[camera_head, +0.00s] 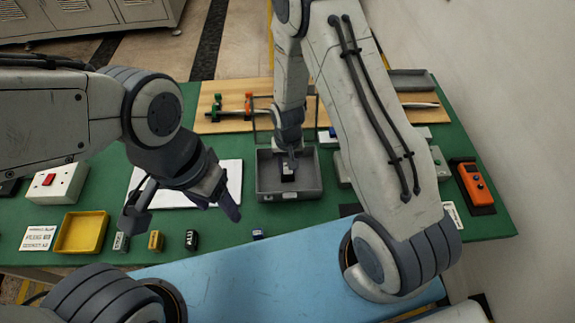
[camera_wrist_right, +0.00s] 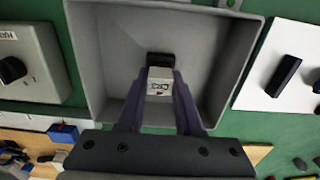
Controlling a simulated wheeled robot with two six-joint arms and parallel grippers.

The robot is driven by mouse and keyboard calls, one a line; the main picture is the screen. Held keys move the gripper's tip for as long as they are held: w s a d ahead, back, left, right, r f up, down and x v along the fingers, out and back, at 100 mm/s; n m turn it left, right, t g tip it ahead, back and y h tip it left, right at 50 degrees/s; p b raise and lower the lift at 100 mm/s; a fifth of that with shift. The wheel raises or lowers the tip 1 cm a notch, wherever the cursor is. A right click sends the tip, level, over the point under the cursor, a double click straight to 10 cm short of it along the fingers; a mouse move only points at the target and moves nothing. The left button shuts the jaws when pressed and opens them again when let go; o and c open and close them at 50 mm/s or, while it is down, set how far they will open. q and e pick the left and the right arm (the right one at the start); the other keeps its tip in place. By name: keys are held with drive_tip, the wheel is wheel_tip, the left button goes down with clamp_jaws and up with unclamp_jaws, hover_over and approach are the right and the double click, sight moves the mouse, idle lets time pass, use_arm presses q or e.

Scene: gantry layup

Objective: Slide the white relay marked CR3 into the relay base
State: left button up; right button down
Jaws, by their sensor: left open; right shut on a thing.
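The white relay marked CR3 (camera_wrist_right: 159,82) is held between the fingertips of my right gripper (camera_wrist_right: 160,92), with its lettered face toward the wrist camera. A black block (camera_wrist_right: 160,59) shows right at the relay's far end; I cannot tell whether it is the relay base or whether they touch. Both are over the floor of a grey open tray (camera_wrist_right: 105,60). In the head view my right gripper (camera_head: 289,162) reaches down into this tray (camera_head: 313,187). My left gripper (camera_head: 181,211) is open and empty above the table's left half, in front of a white sheet (camera_head: 228,180).
Several small blocks, including a yellow one (camera_head: 156,241) and a black one (camera_head: 191,240), stand along the front edge. A yellow bin (camera_head: 80,245) and a red-switch box (camera_head: 57,184) are at left. An orange meter (camera_head: 475,186) lies at right. A wooden board (camera_head: 237,92) lies behind.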

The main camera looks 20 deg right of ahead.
drive_tip(key=shift+f+b, duration=0.6)
drive_tip(key=shift+f, duration=0.2)
drive_tip(key=c, duration=0.5)
unclamp_jaws()
wheel_tip(320, 180, up, 11)
drive_tip(key=shift+f+b, duration=0.2)
drive_tip(key=shift+b, duration=0.4)
